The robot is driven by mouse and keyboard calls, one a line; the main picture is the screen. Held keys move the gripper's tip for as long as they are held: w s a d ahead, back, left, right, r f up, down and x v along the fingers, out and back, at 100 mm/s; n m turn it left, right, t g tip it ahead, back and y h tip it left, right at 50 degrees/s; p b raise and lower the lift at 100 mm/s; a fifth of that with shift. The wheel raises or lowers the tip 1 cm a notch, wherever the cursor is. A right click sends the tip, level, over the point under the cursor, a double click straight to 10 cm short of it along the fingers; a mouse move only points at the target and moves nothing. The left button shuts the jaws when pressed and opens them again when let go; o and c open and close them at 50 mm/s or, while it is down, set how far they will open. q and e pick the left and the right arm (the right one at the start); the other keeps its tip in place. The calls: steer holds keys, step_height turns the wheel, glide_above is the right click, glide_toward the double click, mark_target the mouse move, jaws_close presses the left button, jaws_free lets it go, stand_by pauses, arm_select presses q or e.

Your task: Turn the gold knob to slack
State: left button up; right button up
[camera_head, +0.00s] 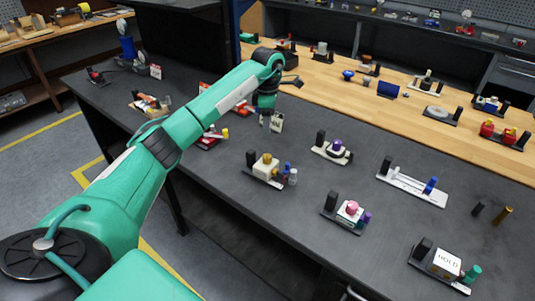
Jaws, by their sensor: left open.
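The gold knob (267,158) sits on top of a cream block on a small dark-based fixture (265,171), near the front edge of the dark bench. A black post stands at the fixture's left end, with small blue, red and white parts at its right. Any pointer or marking for slack is too small to read. My left gripper (268,121) is open and points down above the bench, behind the gold knob and apart from it. A small pale piece with dark marks shows beside its fingers. My right gripper is not in view.
Other fixtures stand close by: one with a purple knob (337,146), one with a pink knob (351,208), and a white slider plate (412,187). A block marked HOLD (445,262) is at front right. A red fixture (207,141) lies left, beside my arm.

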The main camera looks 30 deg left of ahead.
mark_target(268, 156)
arm_select(q)
step_height(268, 156, down, 13)
steer(key=p, duration=0.4)
steer(key=shift+r, duration=0.2)
steer(key=shift+f, duration=0.5)
steer(key=c, duration=1)
